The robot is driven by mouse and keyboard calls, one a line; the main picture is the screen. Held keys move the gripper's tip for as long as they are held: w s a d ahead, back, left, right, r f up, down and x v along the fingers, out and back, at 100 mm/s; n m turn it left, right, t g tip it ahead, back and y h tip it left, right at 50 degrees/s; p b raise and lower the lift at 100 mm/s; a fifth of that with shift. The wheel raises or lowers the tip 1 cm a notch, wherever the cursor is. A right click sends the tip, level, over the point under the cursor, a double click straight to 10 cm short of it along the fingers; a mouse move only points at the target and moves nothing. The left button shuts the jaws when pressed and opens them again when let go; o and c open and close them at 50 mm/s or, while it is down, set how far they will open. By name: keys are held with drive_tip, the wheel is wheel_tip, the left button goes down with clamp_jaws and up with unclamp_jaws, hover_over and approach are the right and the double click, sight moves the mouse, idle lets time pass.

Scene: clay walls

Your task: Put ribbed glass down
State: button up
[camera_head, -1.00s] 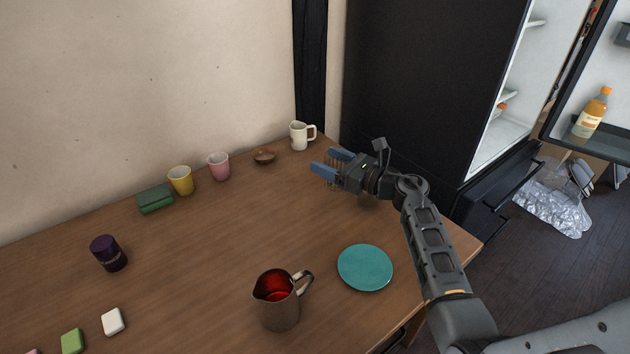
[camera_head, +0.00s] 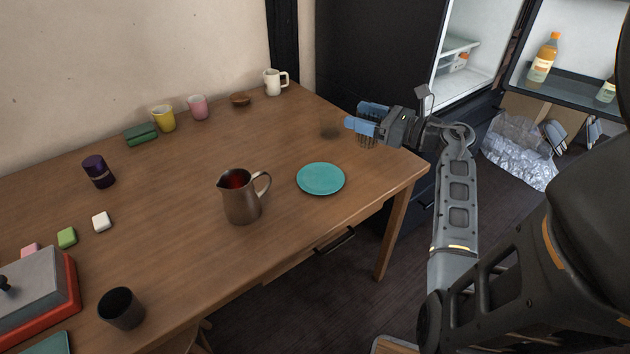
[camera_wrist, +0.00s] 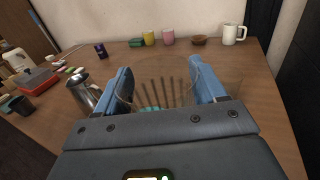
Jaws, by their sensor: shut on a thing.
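The clear ribbed glass (camera_head: 368,141) is held in my gripper (camera_head: 361,115), whose blue fingers close around it from both sides. It is at the table's right end, close to the edge. A faint dark patch lies on the tabletop to its left, apart from it, so the glass seems raised above the wood. In the wrist view, the see-through ribbed wall of the glass (camera_wrist: 166,93) shows between the two fingers (camera_wrist: 162,88). The wooden table (camera_head: 290,140) is partly seen through it. The base of the glass is partly hidden.
A teal plate (camera_head: 321,179) and a metal pitcher (camera_head: 241,197) stand nearest on the table. A white mug (camera_head: 275,82), brown bowl (camera_head: 240,99), pink cup (camera_head: 198,107) and yellow cup (camera_head: 163,118) line the wall. The wood between plate and mug is clear. An open fridge (camera_head: 470,50) stands behind.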

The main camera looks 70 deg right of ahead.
drive_tip(key=shift+w+a+f, duration=0.75)
drive_tip(key=shift+w+f, duration=0.95)
drive_tip(key=shift+f, duration=0.05)
drive_tip(key=shift+w+a+f, duration=0.8)
drive_tip(key=shift+w+f, duration=0.85)
drive_tip(key=shift+f, duration=0.15)
drive_tip(key=shift+w+a+f, duration=0.75)
drive_tip(key=shift+w+f, duration=0.95)
drive_tip(key=shift+f, duration=0.05)
drive_tip(key=shift+f, duration=0.2)
drive_tip(key=o, duration=1.1)
drive_tip(key=shift+o, duration=0.2)
drive_tip(key=shift+r, duration=0.15)
